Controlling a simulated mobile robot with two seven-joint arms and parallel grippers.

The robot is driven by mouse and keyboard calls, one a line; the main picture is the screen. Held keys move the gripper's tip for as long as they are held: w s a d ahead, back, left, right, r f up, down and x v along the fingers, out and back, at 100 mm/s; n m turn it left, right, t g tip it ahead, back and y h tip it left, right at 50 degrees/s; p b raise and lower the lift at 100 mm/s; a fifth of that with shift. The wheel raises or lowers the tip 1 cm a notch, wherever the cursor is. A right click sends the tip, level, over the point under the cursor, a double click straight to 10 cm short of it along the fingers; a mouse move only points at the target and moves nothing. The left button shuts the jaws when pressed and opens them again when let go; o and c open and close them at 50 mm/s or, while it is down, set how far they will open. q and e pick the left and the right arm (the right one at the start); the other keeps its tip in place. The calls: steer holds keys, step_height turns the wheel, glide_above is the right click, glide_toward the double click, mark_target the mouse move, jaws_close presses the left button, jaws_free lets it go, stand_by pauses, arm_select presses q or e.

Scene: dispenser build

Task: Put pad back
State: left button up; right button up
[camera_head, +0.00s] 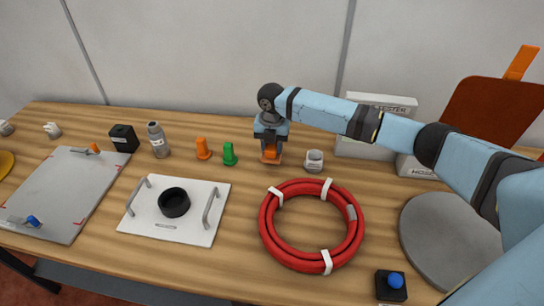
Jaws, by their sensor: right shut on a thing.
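My right arm reaches in from the right, and its gripper (270,146) points down over the back middle of the table. It is shut on a small orange piece (270,154), low at the table top; whether the piece touches the wood I cannot tell. The fingers hide part of it. I cannot tell for certain which thing is the pad. A round grey flat disc (450,235) lies at the right, partly behind my arm. My left gripper is not in view.
Left of the gripper stand a green piece (229,154), an orange piece (203,149) and a grey bottle (158,140). A white cup (314,161) is close on its right. A red hose coil (268,232) and a white handled plate (142,222) lie in front.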

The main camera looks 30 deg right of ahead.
step_height(320, 180, down, 2)
steer(key=shift+f+b, duration=0.15)
steer(key=shift+b, duration=0.45)
steer(key=shift+f+b, duration=0.35)
steer(key=shift+r, duration=0.1)
steer(key=o, duration=0.9)
